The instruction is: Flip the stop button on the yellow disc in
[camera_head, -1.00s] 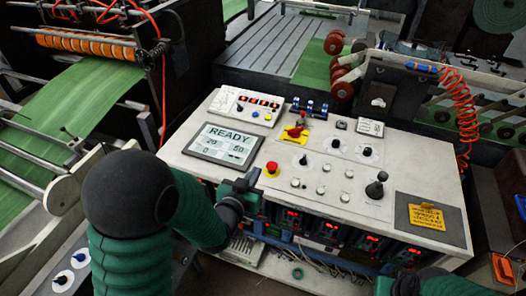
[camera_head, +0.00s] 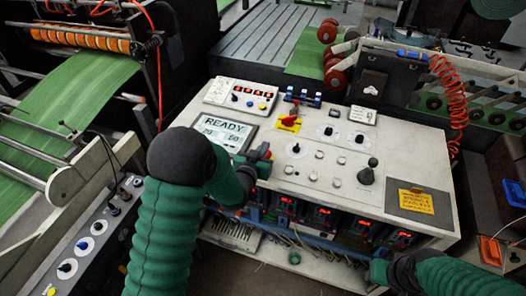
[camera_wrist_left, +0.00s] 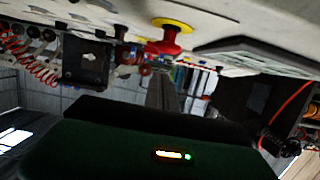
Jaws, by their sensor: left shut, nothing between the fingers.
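The red stop button (camera_wrist_left: 165,43) sits on its yellow disc (camera_wrist_left: 172,24) on the panel, and shows clearly in the left wrist view. In the head view only a bit of red (camera_head: 268,154) shows beside my left gripper (camera_head: 261,160), which hides most of the button and disc. My left gripper is shut and empty, right at the button; I cannot tell whether it touches. My right gripper (camera_head: 378,271) is low at the front edge of the console, and its jaws are too unclear to read.
The pale console (camera_head: 415,150) carries a READY screen (camera_head: 222,132), a red rotary switch on a yellow plate (camera_head: 290,122), several knobs and a black joystick (camera_head: 367,174). A coiled orange hose (camera_head: 446,90) hangs at the right. Green sack web (camera_head: 85,90) runs at the left.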

